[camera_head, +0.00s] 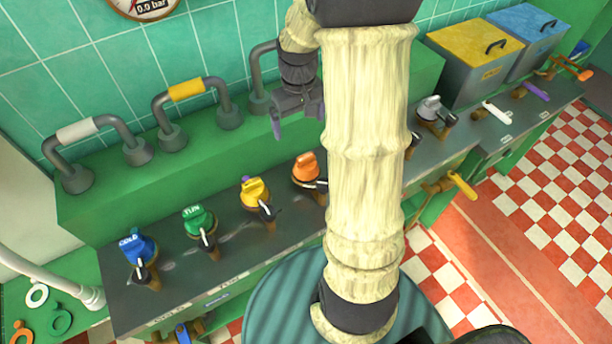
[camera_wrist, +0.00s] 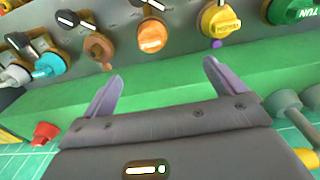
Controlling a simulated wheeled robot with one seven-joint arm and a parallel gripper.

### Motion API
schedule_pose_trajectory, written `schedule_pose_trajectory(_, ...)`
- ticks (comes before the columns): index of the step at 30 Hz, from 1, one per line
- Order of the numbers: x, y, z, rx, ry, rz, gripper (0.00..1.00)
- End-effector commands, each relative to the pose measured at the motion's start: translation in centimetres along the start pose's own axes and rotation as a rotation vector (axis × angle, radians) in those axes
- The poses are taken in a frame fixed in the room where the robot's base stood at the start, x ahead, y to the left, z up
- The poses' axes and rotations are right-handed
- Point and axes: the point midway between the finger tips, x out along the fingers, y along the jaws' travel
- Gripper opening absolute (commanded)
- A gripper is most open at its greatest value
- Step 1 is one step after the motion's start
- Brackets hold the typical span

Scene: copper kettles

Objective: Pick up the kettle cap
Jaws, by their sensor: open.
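I cannot single out a kettle cap for certain. Coloured caps stand along the grey counter in the head view: blue "COLD" (camera_head: 137,247), green "TUN" (camera_head: 199,219), yellow (camera_head: 254,190) and orange (camera_head: 305,169). My gripper (camera_head: 298,118) hangs over the green ledge at the back, behind this row and apart from it. In the wrist view, my gripper (camera_wrist: 160,88) is open with nothing between its fingers. My arm hides part of the counter in the head view.
Grey pipes with a white grip (camera_head: 77,131) and a yellow grip (camera_head: 187,90) rise from the green ledge (camera_head: 125,205). A yellow-lidded box (camera_head: 468,62) and a blue-lidded box (camera_head: 525,35) stand at back right. A yellow tap handle (camera_head: 462,186) juts from the counter front.

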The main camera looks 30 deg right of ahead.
Motion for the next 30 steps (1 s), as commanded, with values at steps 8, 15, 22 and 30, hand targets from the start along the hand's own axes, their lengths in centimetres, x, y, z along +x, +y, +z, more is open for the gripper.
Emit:
schedule_pose_trajectory(8,2.3,3.2,-1.4,-0.005,-0.038,-0.015,0.95)
schedule_pose_trajectory(15,2.3,3.1,-1.3,-0.004,-0.038,-0.014,0.95)
schedule_pose_trajectory(22,4.8,3.0,-1.1,-0.004,-0.043,-0.017,0.95)
schedule_pose_trajectory(30,9.6,3.0,-1.0,-0.004,-0.041,-0.016,0.95)
